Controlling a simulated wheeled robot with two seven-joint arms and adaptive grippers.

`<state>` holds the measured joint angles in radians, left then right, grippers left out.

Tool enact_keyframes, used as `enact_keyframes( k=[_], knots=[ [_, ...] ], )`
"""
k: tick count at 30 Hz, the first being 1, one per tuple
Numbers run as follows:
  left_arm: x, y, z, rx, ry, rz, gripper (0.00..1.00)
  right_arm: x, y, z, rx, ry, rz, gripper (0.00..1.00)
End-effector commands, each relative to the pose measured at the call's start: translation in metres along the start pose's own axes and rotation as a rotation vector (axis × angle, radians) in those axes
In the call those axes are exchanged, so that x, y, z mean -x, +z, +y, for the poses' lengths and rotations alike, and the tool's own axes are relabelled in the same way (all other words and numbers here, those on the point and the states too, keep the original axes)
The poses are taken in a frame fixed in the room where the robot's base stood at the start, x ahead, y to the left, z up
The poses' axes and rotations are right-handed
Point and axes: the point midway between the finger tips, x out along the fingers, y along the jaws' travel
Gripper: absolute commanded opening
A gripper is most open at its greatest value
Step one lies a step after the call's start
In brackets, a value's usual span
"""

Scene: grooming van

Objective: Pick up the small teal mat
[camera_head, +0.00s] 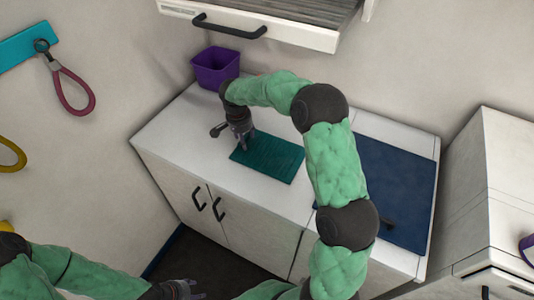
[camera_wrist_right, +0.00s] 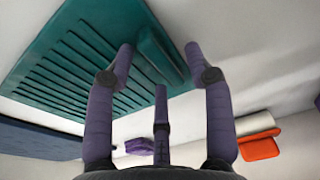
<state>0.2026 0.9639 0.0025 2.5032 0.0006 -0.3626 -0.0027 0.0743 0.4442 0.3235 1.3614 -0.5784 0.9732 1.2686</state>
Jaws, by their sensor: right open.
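The small teal mat (camera_head: 270,158) lies flat on the white counter, left of the larger blue mat. In the right wrist view, the teal mat (camera_wrist_right: 75,65) fills the upper left, with ribs and a raised bar at one end. My right gripper (camera_head: 243,140) is over the mat's left end, pointing down. Its fingers (camera_wrist_right: 160,60) are spread and empty, with the raised bar showing between the tips; I cannot tell whether they touch it. My left gripper (camera_head: 180,291) is low at the bottom edge, away from the counter, its finger opening unclear.
A purple bin (camera_head: 216,68) stands at the counter's back left. The blue mat (camera_head: 393,190) covers the right part, partly behind my right arm. An overhead cabinet (camera_head: 270,28) hangs above. An orange item (camera_wrist_right: 258,148) shows in the wrist view. Bare counter lies left of the mat.

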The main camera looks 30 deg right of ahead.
Motion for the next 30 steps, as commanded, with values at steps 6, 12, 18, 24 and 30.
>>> enact_keyframes(
  k=[6, 12, 18, 24, 30],
  knots=[
    [0.0, 0.0, 0.0, 0.0, 0.0, 0.0, 0.51, 0.001, 0.0, 0.0, 0.0, 0.0, 0.0, 0.05],
    [0.0, 0.0, 0.0, 0.0, 0.0, 0.0, 0.51, 0.001, 0.0, 0.0, 0.0, 0.0, 0.0, 0.0],
    [0.001, 0.0, 0.0, 0.0, 0.0, 0.0, 0.51, 0.002, 0.0, 0.0, 0.0, 0.0, 0.0, 0.0],
    [0.006, 0.0, 0.002, 0.0, 0.0, 0.0, 0.51, 0.015, -0.003, 0.0, -0.001, -0.001, 0.002, 0.0],
    [0.015, 0.001, 0.005, 0.0, 0.0, 0.0, 0.51, 0.047, 0.002, 0.003, 0.002, -0.002, 0.003, 0.0]
  ],
)
